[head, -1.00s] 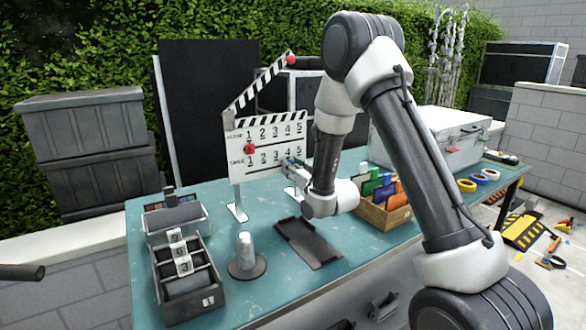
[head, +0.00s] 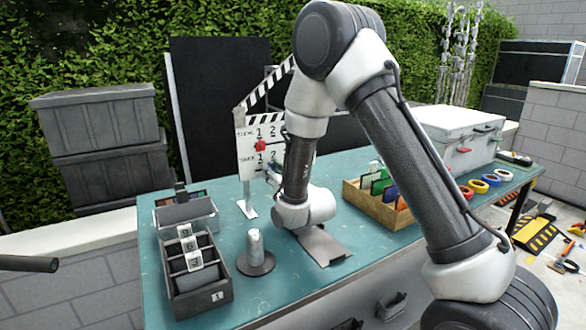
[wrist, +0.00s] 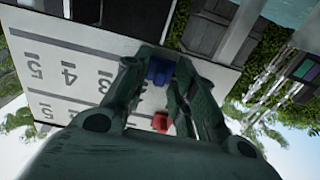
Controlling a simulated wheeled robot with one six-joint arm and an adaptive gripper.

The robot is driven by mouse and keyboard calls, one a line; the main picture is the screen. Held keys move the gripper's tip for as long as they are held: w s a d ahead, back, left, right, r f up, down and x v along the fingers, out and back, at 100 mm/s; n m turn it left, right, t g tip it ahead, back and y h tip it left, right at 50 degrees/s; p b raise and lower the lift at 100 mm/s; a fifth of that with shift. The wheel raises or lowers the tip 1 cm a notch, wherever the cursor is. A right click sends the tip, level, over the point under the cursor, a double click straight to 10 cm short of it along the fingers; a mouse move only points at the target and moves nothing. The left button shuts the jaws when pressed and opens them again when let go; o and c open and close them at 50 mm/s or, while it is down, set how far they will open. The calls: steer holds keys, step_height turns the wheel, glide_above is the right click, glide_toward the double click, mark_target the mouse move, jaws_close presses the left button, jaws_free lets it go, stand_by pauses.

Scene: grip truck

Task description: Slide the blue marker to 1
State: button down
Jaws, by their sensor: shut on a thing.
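The white clapper slate (head: 247,165) stands upright on the table, with two rows of numbers; my arm covers its right part in the head view. A red marker (head: 260,145) sits by the 1 of the upper row. In the wrist view the slate (wrist: 62,72) appears upside down. My gripper (wrist: 162,76) is shut on the blue marker (wrist: 160,70) at the lower row, past the visible 3 on the low-number side. The number beside it is hidden by the fingers. The red marker (wrist: 160,122) shows between the fingers, apart from the blue one.
A dark tray (head: 322,245) and a metal knob on a round base (head: 255,255) are below my arm. A black box with number tiles (head: 205,290) is at left. A wooden box of coloured cards (head: 370,205) and a grey case (head: 460,140) are at right.

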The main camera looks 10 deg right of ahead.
steer(key=shift+s+a, duration=0.25)
steer(key=shift+a, duration=0.5)
steer(key=shift+s+a, duration=0.2)
steer(key=shift+a, duration=0.5)
steer(key=c, duration=1.5)
jaws_free()
steer(key=shift+a+r, duration=0.1)
steer(key=shift+a, duration=0.05)
steer(key=shift+s, duration=0.1)
glide_toward(259, 170)
steer(key=shift+s+d, duration=0.2)
steer(key=shift+s, duration=0.15)
steer(key=shift+r, duration=0.1)
